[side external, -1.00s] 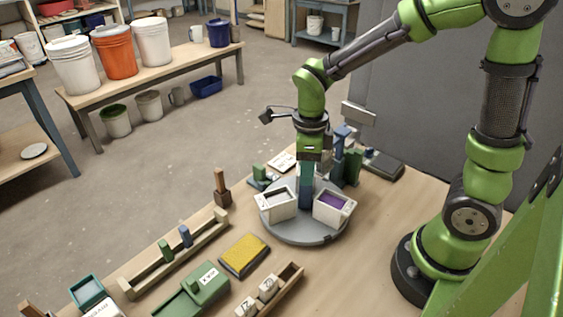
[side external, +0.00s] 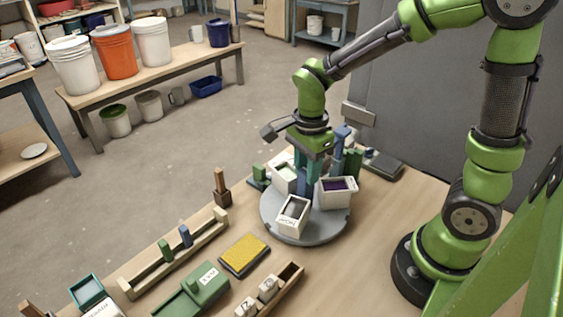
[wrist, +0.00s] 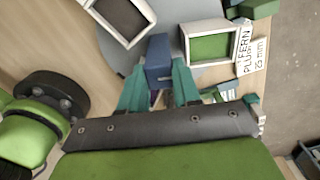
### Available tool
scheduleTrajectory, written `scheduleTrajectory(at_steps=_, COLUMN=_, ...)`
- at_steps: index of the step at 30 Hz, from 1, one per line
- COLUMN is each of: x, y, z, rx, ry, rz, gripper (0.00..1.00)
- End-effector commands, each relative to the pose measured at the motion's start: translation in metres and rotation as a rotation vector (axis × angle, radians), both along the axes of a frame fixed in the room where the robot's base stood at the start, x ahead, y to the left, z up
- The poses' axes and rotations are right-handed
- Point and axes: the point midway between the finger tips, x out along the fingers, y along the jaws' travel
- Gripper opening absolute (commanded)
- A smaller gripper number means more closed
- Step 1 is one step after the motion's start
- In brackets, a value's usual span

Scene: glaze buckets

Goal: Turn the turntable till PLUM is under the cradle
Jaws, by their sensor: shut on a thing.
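The grey round turntable (side external: 305,230) carries white open-topped tubs around a blue central post (side external: 303,186). A tub with purple content (side external: 338,192) is at the right. A tub with a dark label (side external: 293,216), not readable, is at the front. A tub with pale green content (side external: 284,178) is at the back left. My gripper (side external: 309,168) points down, its teal fingers shut on the blue post, which also shows in the wrist view (wrist: 158,58). Blue and green uprights (side external: 347,155) stand behind the turntable; I cannot tell which part is the cradle.
A card reading FERN, PLUM, 25 mm (wrist: 247,50) lies beside the turntable. A yellow pad (side external: 244,255), a green box (side external: 200,291), a wooden rack (side external: 176,255) and a wooden tray (side external: 283,285) are in front. A dark flat block (side external: 384,164) lies behind right.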

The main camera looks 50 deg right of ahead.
Motion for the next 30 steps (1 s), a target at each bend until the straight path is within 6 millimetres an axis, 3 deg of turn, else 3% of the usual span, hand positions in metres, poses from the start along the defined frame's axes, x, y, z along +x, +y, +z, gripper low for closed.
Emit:
scheduleTrajectory(at_steps=15, x=0.0004, y=0.0004, z=0.0013, rx=0.002, ry=-0.002, rz=0.085, gripper=0.00)
scheduleTrajectory(at_steps=30, x=0.0004, y=0.0003, z=0.0014, rx=0.001, ry=-0.002, rz=0.725, gripper=0.00)
